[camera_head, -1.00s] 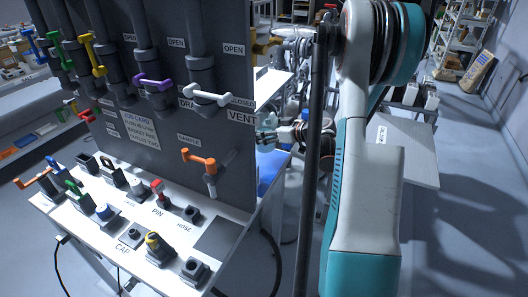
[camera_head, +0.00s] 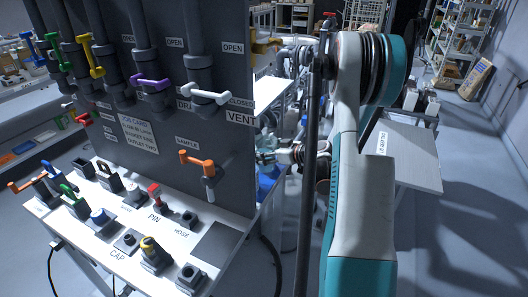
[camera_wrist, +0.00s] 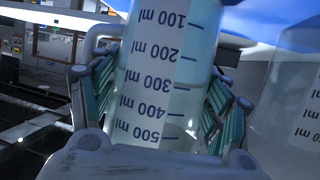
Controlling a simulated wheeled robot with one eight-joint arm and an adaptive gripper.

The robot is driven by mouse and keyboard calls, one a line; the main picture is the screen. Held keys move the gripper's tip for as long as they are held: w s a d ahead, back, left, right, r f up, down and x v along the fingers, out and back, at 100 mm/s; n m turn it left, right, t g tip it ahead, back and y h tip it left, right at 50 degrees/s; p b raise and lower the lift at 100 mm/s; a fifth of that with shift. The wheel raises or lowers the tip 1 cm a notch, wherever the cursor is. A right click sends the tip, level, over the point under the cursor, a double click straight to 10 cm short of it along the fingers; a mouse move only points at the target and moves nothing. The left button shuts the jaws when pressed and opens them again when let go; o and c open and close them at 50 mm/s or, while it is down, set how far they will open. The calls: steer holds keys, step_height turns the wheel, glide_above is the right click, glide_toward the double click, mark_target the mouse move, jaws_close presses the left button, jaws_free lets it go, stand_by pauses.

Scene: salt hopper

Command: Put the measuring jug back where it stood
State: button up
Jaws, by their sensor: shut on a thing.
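The measuring jug (camera_wrist: 165,75) fills the middle of the wrist view. It is clear, with dark blue marks from 100 ml to 500 ml that read upside down in this view. My gripper (camera_wrist: 158,100) is shut on it, with a teal-padded finger on each side. In the head view my gripper (camera_head: 264,156) is small, just past the right edge of the dark valve panel. The jug cannot be made out clearly there.
The dark valve panel (camera_head: 225,150) stands left of my gripper, above a white board (camera_head: 215,215) of labelled parts. A blue thing (camera_head: 267,182) lies below my gripper. Another clear, ml-marked container (camera_wrist: 295,110) is at right in the wrist view. A grey-topped table (camera_head: 405,155) stands right of my arm.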

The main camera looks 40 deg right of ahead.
steer(key=o, duration=1.2)
steer(key=shift+r, duration=0.15)
steer(key=p+v, duration=0.4)
steer(key=v, duration=0.8)
